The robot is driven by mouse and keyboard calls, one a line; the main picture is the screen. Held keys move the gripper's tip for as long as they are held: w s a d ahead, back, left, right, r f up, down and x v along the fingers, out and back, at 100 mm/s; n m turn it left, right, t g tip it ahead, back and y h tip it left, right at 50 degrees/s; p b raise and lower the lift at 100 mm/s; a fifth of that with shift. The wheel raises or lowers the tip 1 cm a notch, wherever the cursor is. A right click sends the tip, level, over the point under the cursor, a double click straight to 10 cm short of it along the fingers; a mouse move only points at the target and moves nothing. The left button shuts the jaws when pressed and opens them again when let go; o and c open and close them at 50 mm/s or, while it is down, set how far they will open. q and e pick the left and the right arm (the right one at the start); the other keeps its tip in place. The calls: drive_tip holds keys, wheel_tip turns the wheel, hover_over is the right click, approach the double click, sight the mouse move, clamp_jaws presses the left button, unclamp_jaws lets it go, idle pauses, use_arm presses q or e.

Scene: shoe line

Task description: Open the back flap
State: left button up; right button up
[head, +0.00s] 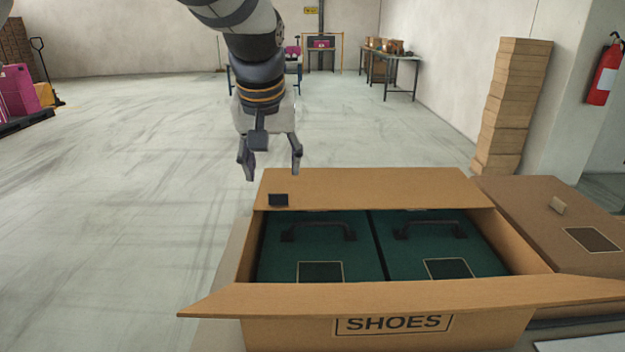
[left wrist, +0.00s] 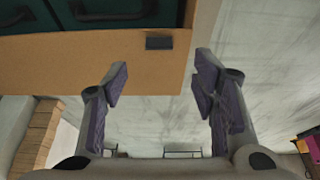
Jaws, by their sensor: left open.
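The cardboard box marked SHOES (head: 480,328) stands in front of me. Its back flap (head: 370,188) lies inward over the rear of the opening, and a small black tab (head: 278,200) sits near its front edge on the left. The flap (left wrist: 110,75) and tab (left wrist: 158,43) also show in the left wrist view. The front flap (head: 420,295) is folded outward. My left gripper (head: 270,172) is open and empty near the flap's back left corner, apart from the tab. In the left wrist view its fingers (left wrist: 160,88) are spread wide. My right gripper is not in view.
Two green boxes with dark handles (head: 320,250) (head: 440,245) fill the carton. A closed brown box (head: 530,210) with a small tab adjoins on the right. A stack of flat cartons (head: 513,105) stands behind it.

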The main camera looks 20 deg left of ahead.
sight(278, 194)
use_arm(q)
drive_tip(key=x, duration=0.8)
drive_tip(key=shift+w+f+b, duration=0.1)
drive_tip(key=shift+f+b, duration=0.1)
drive_tip(key=shift+b, duration=0.1)
clamp_jaws()
